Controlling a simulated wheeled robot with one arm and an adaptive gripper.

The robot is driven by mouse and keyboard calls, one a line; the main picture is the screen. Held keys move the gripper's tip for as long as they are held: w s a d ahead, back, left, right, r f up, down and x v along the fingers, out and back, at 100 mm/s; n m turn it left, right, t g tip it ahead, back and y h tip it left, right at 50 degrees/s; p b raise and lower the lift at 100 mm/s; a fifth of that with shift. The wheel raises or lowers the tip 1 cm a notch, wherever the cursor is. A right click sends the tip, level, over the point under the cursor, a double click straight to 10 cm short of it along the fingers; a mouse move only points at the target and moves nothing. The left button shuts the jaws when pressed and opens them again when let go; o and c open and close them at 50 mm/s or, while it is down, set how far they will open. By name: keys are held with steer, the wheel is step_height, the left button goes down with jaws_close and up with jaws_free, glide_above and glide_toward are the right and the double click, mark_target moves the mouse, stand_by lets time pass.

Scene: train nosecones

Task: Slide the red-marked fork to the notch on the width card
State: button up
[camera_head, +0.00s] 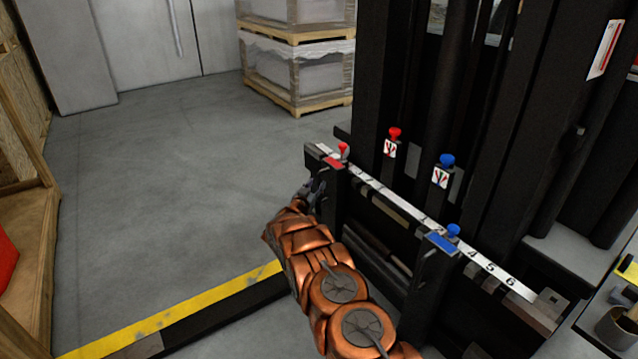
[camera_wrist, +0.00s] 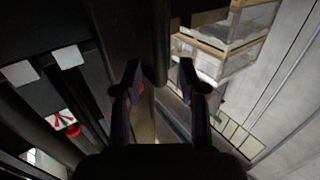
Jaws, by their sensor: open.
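The red-marked fork (camera_head: 328,186) hangs at the left end of the carriage bar, with a red patch on top and a small red knob (camera_head: 342,148) behind it. My gripper (camera_head: 312,190) is at its left side, partly hidden by my copper arm. In the wrist view my gripper (camera_wrist: 160,80) is open, its fingers apart, with a dark upright shape and a bit of red between them. I cannot tell whether they touch the fork. A white numbered strip (camera_head: 481,260) runs along the bar. I cannot make out which thing is the width card, or its notch.
The blue-marked fork (camera_head: 428,275) hangs farther right on the bar, with a blue knob (camera_head: 453,229). Red (camera_head: 394,133) and blue (camera_head: 447,160) levers with arrow tags stand behind. Wrapped pallets (camera_head: 298,75) stand at the back. The floor (camera_head: 170,190) at left is clear.

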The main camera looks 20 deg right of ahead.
steer(key=shift+b+x, duration=0.35)
steer(key=shift+x, duration=1.4)
jaws_close()
